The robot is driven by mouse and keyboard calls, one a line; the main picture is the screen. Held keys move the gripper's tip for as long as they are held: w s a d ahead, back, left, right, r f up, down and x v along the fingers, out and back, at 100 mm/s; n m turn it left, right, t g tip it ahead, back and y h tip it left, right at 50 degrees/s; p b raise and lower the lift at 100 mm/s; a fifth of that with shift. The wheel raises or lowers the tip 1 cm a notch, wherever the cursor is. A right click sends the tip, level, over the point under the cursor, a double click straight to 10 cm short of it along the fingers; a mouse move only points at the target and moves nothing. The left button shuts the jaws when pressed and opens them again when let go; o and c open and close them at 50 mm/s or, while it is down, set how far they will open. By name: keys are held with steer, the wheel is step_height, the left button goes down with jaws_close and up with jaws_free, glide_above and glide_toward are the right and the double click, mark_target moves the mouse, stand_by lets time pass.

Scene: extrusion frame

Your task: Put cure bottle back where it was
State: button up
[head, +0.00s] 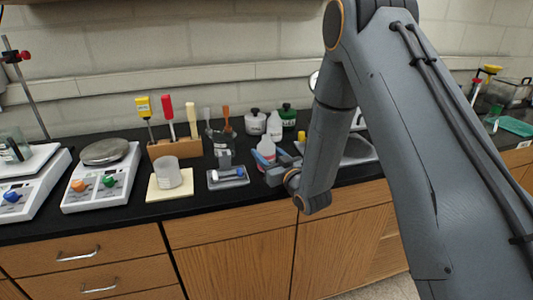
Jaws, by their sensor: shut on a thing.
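A white bottle with a reddish label (266,147) stands upright between the fingers of my gripper (268,158), which is shut on it. I take it as the cure bottle, though its label is too small to read. The fingers cover part of its lower body. I cannot tell whether its base touches the black counter (213,201). Another white bottle (274,126) stands just behind it.
A small grey tray (214,184) and a clear cup (168,174) on a pale pad are to the left. A white jar (255,122) and a green-lidded jar (288,117) stand behind.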

steer(key=shift+f, duration=0.1)
steer(key=o, duration=1.1)
steer(key=shift+o, duration=0.2)
steer(key=shift+r, duration=0.2)
steer(key=b+v, duration=0.4)
steer(key=v, duration=0.6)
steer(key=shift+s+d+f, duration=0.1)
steer(key=shift+s+d, duration=0.05)
steer(key=shift+s, duration=0.15)
steer(key=shift+s+d, duration=0.3)
steer(key=shift+s, duration=0.3)
